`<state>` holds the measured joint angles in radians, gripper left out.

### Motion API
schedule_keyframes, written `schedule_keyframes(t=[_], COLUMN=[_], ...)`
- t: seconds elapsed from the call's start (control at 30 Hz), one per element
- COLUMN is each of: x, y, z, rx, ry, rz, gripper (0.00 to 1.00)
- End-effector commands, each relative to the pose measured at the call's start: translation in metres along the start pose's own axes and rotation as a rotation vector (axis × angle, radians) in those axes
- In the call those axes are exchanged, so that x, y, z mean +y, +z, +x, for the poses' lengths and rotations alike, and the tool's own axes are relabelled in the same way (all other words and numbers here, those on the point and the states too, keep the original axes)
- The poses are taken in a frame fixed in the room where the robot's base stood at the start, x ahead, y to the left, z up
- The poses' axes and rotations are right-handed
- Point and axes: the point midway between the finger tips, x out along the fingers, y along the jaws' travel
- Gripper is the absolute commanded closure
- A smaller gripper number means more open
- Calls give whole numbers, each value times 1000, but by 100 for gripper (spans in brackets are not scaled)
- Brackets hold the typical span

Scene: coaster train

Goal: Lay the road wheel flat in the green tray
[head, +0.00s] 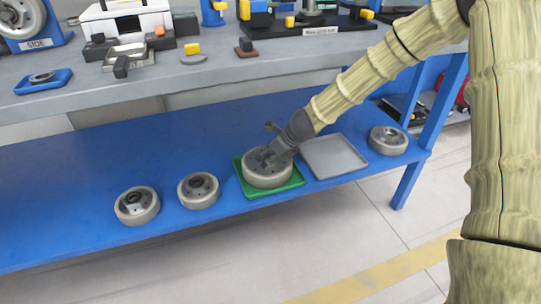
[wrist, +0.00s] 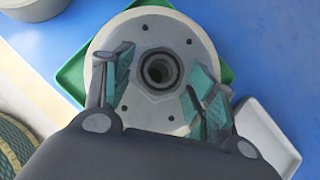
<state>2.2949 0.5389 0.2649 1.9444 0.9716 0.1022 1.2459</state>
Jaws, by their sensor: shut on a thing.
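The road wheel (head: 268,179) is a pale grey disc with a dark central hole and small bolt holes. It lies level over the green tray (head: 272,194); whether its underside touches the tray floor is hidden. My gripper (head: 266,157) comes down from above and is shut on the wheel. In the wrist view, the gripper's (wrist: 160,74) two teal-padded fingers stand on either side of the raised hub of the wheel (wrist: 160,28). Green tray corners (wrist: 73,72) show out beyond the wheel's edge.
A grey tray (head: 335,157) is just right of the green one. Similar wheels stand on the blue shelf (head: 80,180): two to the left (head: 137,206) (head: 198,190), one to the right (head: 388,140). A grey worktop (head: 230,68) with parts overhangs behind. The shelf's far left is clear.

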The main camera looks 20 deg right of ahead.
Motion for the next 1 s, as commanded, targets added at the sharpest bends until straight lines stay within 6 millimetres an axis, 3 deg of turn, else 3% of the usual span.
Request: schedule_keyframes(t=[0.67, 0.7, 0.8, 1.0], x=[0, 0, 0, 0], y=[2, 2, 1, -1], z=[2, 2, 2, 3], rx=[-7, -7, -5, -3], ry=[0, 0, 0, 0], rz=[-2, -2, -2, -1], gripper=[100, 38, 19, 18])
